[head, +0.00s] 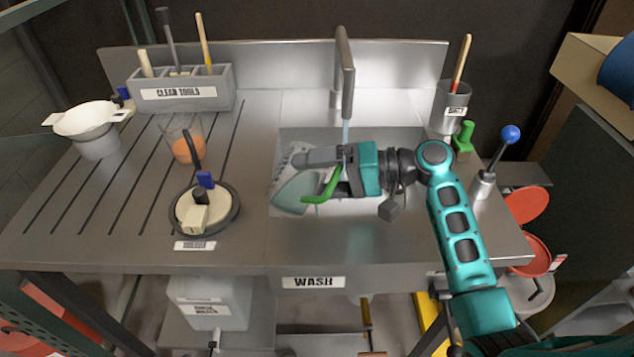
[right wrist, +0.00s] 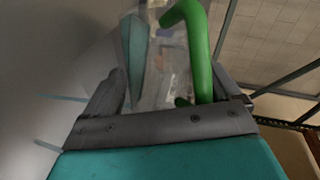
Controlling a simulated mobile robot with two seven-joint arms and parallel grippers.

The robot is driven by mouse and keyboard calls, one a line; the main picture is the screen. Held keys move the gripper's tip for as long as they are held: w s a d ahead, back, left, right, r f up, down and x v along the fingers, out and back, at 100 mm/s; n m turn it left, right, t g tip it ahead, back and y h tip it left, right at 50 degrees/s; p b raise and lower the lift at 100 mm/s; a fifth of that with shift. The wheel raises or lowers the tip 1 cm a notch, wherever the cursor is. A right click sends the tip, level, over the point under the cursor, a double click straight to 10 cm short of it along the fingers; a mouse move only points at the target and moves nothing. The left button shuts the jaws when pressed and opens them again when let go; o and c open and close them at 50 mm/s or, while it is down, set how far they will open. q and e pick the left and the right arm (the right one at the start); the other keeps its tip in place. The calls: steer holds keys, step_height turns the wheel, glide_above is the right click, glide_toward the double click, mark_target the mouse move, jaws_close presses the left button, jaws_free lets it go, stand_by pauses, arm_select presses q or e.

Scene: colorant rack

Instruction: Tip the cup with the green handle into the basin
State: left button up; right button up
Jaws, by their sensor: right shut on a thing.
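The clear cup (head: 288,172) with the green handle (head: 322,190) is held over the basin (head: 310,136) in the head view. It looks tipped well over, with its wide end to the left. A pale teal patch shows at its lower side; I cannot tell whether this is liquid. My right gripper (head: 324,172) is shut on the cup and covers part of it. In the right wrist view the clear wall and green handle (right wrist: 197,45) show between the fingers (right wrist: 165,92). My left gripper is out of view.
The tap (head: 346,70) stands behind the cup, with a thin bluish stream below its spout. A grey holder (head: 453,105) and a green bottle (head: 463,140) are at the right. A beaker with orange contents (head: 188,150), a round dish (head: 230,222) and a tool rack (head: 180,92) are at the left.

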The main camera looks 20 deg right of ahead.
steer(key=shift+w+d+f+m+y, duration=0.35)
steer(key=shift+w+d+m, duration=0.15)
steer(key=shift+w+m, duration=0.1)
stand_by(1.3)
steer(key=shift+w+d+r+m+y+p, duration=0.15)
steer(key=shift+r+m+y+p, duration=0.1)
steer(key=shift+m+p, duration=0.25)
stand_by(1.0)
steer(key=shift+s+f+n+b, duration=0.2)
steer(key=shift+f+n+b, duration=0.15)
steer(key=shift+b, duration=0.25)
steer(key=shift+s+a+r+n+h, duration=0.45)
steer(key=shift+s+a+n+h, duration=0.15)
steer(key=shift+a+n, duration=0.15)
